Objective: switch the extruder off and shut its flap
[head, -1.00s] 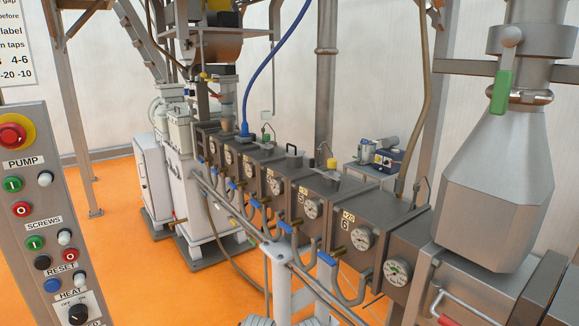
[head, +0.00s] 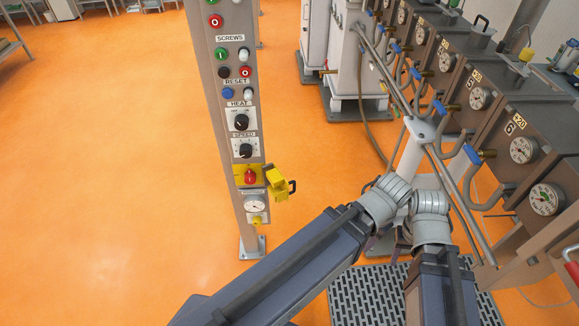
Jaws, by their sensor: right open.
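The grey control post stands left of centre. Low on it is a red switch (head: 250,177) on a yellow plate, its setting too small to read. The yellow flap (head: 277,184) with a black handle stands open to the right of the switch, leaving it uncovered. The extruder (head: 495,110) is the row of dark blocks with dials at the right. My right arm (head: 430,228) shows by its grey joints and dark links, right of the post and apart from the flap. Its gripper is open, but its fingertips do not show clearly. My left gripper is out of view.
Above the switch are a speed knob (head: 246,150), a heat knob (head: 241,122) and several push buttons. A small gauge (head: 255,205) sits below it. Pipes with blue-handled taps run along the extruder. The orange floor (head: 110,180) left of the post is clear.

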